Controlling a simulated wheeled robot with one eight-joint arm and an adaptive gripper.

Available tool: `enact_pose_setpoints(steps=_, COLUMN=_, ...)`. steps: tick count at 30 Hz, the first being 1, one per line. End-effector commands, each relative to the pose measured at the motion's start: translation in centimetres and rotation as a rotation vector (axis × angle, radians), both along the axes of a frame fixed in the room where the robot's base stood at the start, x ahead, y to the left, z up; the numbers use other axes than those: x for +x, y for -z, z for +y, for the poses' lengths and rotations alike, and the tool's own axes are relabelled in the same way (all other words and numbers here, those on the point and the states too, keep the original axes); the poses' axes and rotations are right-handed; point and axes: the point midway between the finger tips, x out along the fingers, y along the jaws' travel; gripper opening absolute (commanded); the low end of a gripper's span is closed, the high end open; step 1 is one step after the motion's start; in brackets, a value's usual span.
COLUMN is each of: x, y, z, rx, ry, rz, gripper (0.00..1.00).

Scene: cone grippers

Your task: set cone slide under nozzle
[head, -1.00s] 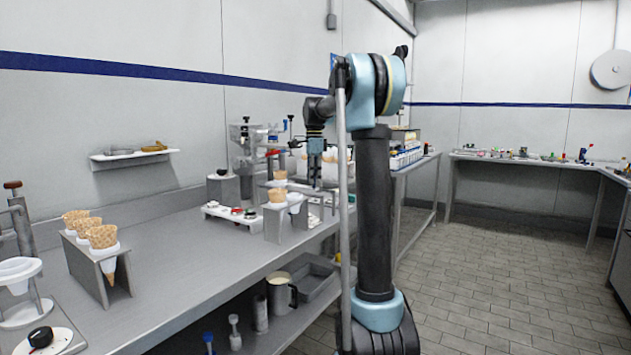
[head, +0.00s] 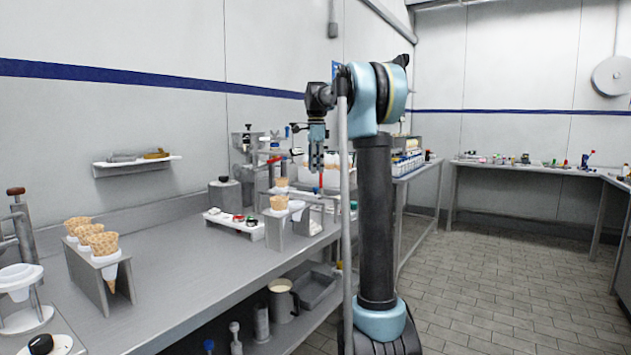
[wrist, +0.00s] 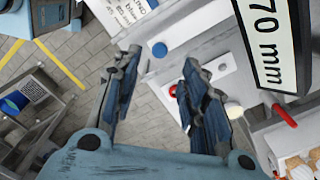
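My gripper (head: 316,169) hangs above the far part of the bench, pointing down. In the wrist view its two dark fingers (wrist: 158,92) are apart with nothing held between them. Below them is a pale plate (wrist: 212,92) with a blue round knob (wrist: 160,49) and a red one (wrist: 173,90), which may be part of the cone slide; I cannot tell. A grey stand (head: 287,238) holding a wafer cone (head: 279,203) is below and left of my gripper in the head view. The dispensing machine (head: 247,148) stands behind it; its nozzle is not clearly made out.
A second grey stand (head: 86,279) at the near left holds several cones (head: 101,243). A white panel with coloured knobs (head: 236,222) lies by the far stand. A "70 mm" sign (wrist: 270,38) is close to my gripper at the right. The bench middle (head: 190,255) is clear.

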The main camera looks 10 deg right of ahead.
Motion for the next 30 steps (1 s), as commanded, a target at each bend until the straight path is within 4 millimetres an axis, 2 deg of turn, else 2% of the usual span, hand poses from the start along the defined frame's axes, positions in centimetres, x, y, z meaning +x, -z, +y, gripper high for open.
enact_pose_setpoints(steps=3, x=0.0, y=-1.9, z=0.0, rx=0.000, ry=0.000, rz=0.000, gripper=0.40)
enact_pose_setpoints(steps=9, x=0.1, y=-3.9, z=0.0, rx=0.000, ry=0.000, rz=0.000, gripper=0.40)
enact_pose_setpoints(steps=20, x=0.1, y=-4.5, z=0.0, rx=0.000, ry=0.000, rz=0.000, gripper=0.40)
enact_pose_setpoints(steps=21, x=0.1, y=-4.5, z=0.0, rx=0.000, ry=0.000, rz=0.000, gripper=0.37)
enact_pose_setpoints(steps=26, x=-0.6, y=-4.5, z=-0.7, rx=0.015, ry=0.053, rz=-0.010, gripper=0.01)
enact_pose_setpoints(steps=30, x=-2.4, y=-4.3, z=-2.5, rx=0.067, ry=0.241, rz=-0.043, gripper=0.00)
